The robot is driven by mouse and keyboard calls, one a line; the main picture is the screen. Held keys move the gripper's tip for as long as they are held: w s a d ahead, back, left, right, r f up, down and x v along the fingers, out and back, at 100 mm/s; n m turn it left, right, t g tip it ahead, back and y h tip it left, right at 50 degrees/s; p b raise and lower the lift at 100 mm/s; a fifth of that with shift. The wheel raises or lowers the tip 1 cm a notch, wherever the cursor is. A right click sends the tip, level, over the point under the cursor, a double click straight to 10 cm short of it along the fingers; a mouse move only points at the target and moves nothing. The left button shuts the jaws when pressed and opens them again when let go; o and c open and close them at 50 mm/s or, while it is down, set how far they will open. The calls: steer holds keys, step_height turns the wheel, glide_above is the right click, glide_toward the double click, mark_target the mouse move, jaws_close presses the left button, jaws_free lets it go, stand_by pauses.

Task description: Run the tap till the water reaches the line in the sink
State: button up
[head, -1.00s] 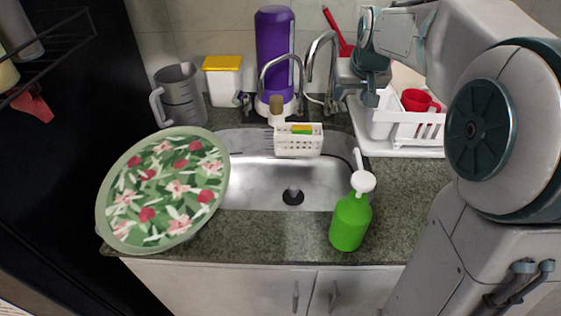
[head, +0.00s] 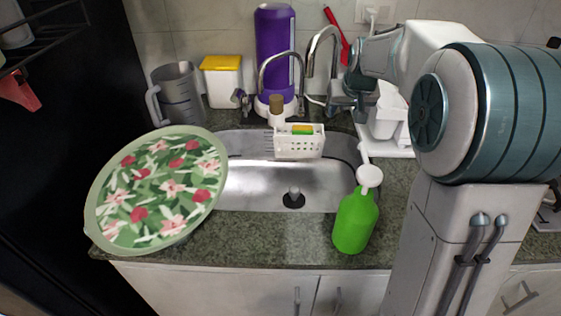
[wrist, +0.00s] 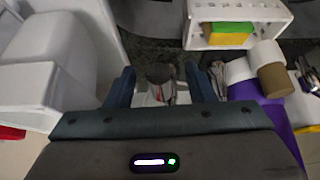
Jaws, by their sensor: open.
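No water stream or water surface is visible. A thin dark line (head: 345,160) shows on the sink's upper wall. Two curved taps stand behind it: a left spout (head: 264,72) and a right spout (head: 311,52). My gripper (head: 354,104) is beside the right tap's base. In the wrist view, my gripper (wrist: 163,88) is open, with a shiny metal tap part (wrist: 167,86) between its fingers; contact cannot be told.
A white caddy with a sponge (head: 299,146) hangs at the sink's back. A purple bottle (head: 275,40) stands behind the taps. A green soap dispenser (head: 355,222) is front right, a floral plate (head: 160,190) left.

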steer(key=c, duration=0.8)
steer(key=shift+o, duration=0.2)
steer(key=shift+w+r+p, duration=0.15)
steer(key=shift+r+p, duration=0.3)
steer(key=shift+r, duration=0.1)
steer(key=shift+w+r+p, duration=0.15)
steer(key=shift+r+p, duration=0.25)
steer(key=shift+r, duration=0.25)
